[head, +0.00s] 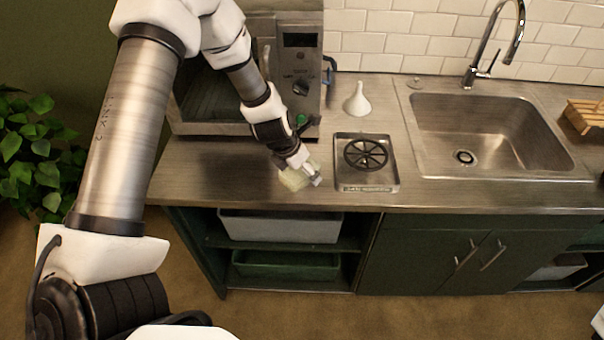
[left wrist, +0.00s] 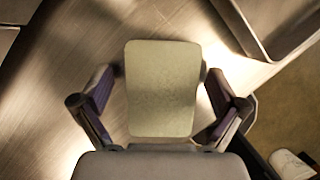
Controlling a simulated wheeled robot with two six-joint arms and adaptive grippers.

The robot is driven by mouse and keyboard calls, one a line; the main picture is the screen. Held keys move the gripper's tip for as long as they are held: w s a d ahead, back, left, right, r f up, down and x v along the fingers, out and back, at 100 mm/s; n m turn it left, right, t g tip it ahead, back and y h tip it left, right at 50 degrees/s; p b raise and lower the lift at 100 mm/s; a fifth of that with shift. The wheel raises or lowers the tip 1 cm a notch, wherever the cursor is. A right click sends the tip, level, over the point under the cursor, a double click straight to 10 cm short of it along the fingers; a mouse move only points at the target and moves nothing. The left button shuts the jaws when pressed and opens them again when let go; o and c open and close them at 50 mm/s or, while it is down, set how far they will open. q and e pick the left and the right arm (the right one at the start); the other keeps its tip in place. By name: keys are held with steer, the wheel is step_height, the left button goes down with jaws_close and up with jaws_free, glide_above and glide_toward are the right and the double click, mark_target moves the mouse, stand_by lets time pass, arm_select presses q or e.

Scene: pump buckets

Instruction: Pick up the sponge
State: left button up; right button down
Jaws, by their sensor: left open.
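The sponge (head: 292,180) is a pale yellow-green block on the counter near its front edge, left of the steel drain tray. In the left wrist view the sponge (left wrist: 162,88) is upright in the picture, with rounded corners. My left gripper (head: 303,178) is down at the sponge. In the left wrist view my left gripper (left wrist: 160,100) is open, with one finger on each side of the sponge. The fingers look apart from its sides. The gripper partly covers the sponge in the head view. My right gripper is not in view.
A microwave (head: 300,62) stands behind my left arm. A white funnel (head: 357,100) and the steel tray (head: 367,184) are to the right, then the sink (head: 490,120) with its faucet (head: 497,45). The counter (head: 215,180) left of the sponge is clear.

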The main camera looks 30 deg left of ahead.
arm_select(q)
steer(key=shift+s+r, duration=0.5)
steer(key=shift+s, duration=0.35)
steer(key=shift+w+f+b, duration=0.35)
steer(key=shift+w+f, duration=0.2)
steer(key=shift+s+r, duration=0.2)
steer(key=shift+s, duration=0.15)
steer(key=shift+w+f, duration=0.1)
steer(key=shift+w, duration=0.1)
steer(key=c, duration=0.8)
steer(key=shift+s, duration=0.1)
steer(key=shift+c, duration=0.3)
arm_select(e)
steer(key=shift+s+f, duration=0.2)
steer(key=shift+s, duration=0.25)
